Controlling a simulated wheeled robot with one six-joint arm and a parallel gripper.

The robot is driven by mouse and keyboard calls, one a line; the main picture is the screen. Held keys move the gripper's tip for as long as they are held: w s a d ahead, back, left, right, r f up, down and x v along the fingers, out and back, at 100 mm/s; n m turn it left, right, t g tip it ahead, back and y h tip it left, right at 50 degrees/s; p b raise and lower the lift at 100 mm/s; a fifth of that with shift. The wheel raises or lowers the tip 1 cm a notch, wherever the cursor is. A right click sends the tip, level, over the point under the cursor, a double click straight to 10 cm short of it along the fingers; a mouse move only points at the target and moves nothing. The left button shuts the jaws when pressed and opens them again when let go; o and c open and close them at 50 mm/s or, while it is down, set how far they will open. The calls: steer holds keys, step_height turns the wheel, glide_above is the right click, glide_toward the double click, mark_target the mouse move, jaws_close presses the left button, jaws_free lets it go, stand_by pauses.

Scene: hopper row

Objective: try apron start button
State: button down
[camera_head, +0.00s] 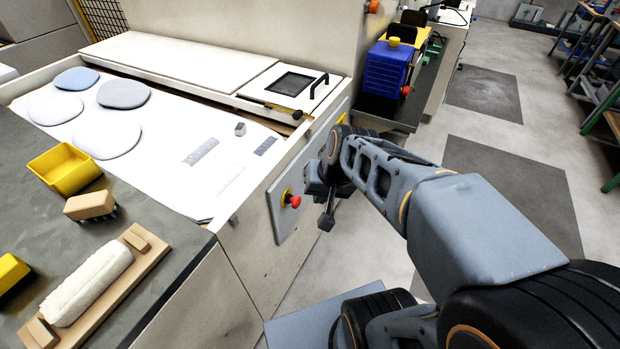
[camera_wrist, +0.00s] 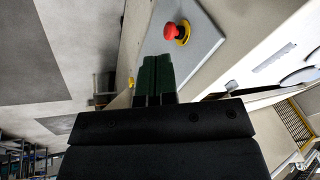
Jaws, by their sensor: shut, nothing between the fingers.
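A grey control panel (camera_head: 280,222) is fixed to the side of the white machine, and it also shows in the wrist view (camera_wrist: 205,48). On it sits a red mushroom button on a yellow collar (camera_head: 293,201), also seen in the wrist view (camera_wrist: 176,30). My gripper (camera_head: 326,222) is shut and empty, to the right of the red button and apart from it in the picture. Its dark green fingers show together in the wrist view (camera_wrist: 157,62), over the panel's edge. I see no separate start button; my wrist and fingers cover part of the panel.
The machine's white bed (camera_head: 160,165) holds several flat round pieces. A dark worktop (camera_head: 130,215) at left carries a yellow bin (camera_head: 64,168), a brush (camera_head: 90,205) and a wooden board (camera_head: 150,262). A blue box (camera_head: 388,70) stands behind. Floor right of the machine is open.

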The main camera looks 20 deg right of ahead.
steer(key=w+d+f+m+t+y+b, duration=0.1)
steer(key=w+d+f+m+t+b, duration=0.1)
steer(key=w+d+f+m+b, duration=0.2)
steer(key=w+d+f+m+t+y+b, duration=0.1)
steer(key=w+d+f+m+b, duration=0.4)
steer(key=w+d+f+m, duration=0.5)
step_height(320, 180, down, 4)
steer(key=shift+d+t+y, duration=0.3)
steer(key=shift+d+t, duration=0.3)
steer(key=shift+t, duration=0.2)
steer(key=shift+w+a, duration=0.1)
steer(key=w+a, duration=0.6)
steer(key=shift+w+p, duration=0.15)
steer(key=shift+p, duration=0.25)
steer(key=shift+w+a, duration=0.1)
steer(key=shift+w, duration=0.1)
stand_by(0.7)
steer(key=shift+w+a, duration=0.1)
steer(key=shift+a, duration=0.05)
